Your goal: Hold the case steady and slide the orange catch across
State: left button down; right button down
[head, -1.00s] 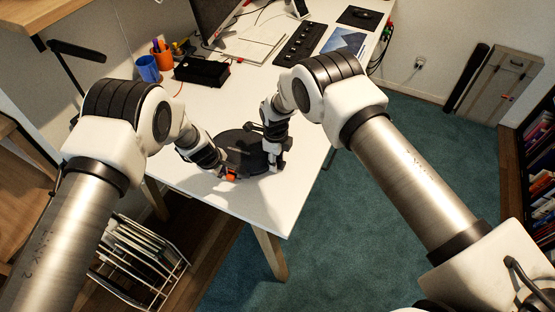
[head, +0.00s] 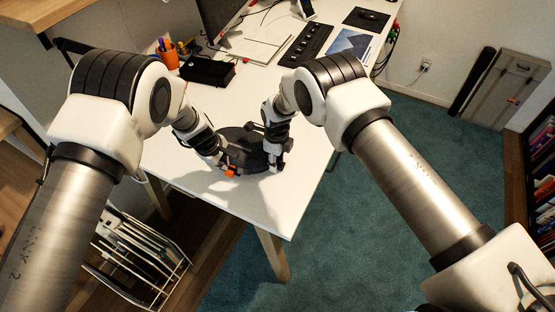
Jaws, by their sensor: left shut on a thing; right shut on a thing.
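The dark round case (head: 238,135) lies flat on the white desk near its front corner. The small orange catch (head: 230,173) shows at the case's front edge, lower left. My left gripper (head: 224,168) is shut at the catch; its fingertips are small and dark against the case, so the exact contact is hard to see. My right gripper (head: 274,163) points down at the right edge of the case and is shut on it. The grippers and wrists hide parts of the case's left and right sides.
The white desk (head: 290,205) is clear in front of the case. Behind it stand a black box (head: 208,70), an orange pen cup (head: 168,58) and a black control panel (head: 305,45). A wire rack (head: 140,255) stands on the floor at lower left.

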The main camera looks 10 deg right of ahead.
pick_arm(q)
jog(key=shift+a+r, duration=0.1)
jog(key=shift+r, duration=0.55)
pick_arm(e)
jog(key=c, duration=0.7)
grip_release()
jog(key=shift+d, duration=0.1)
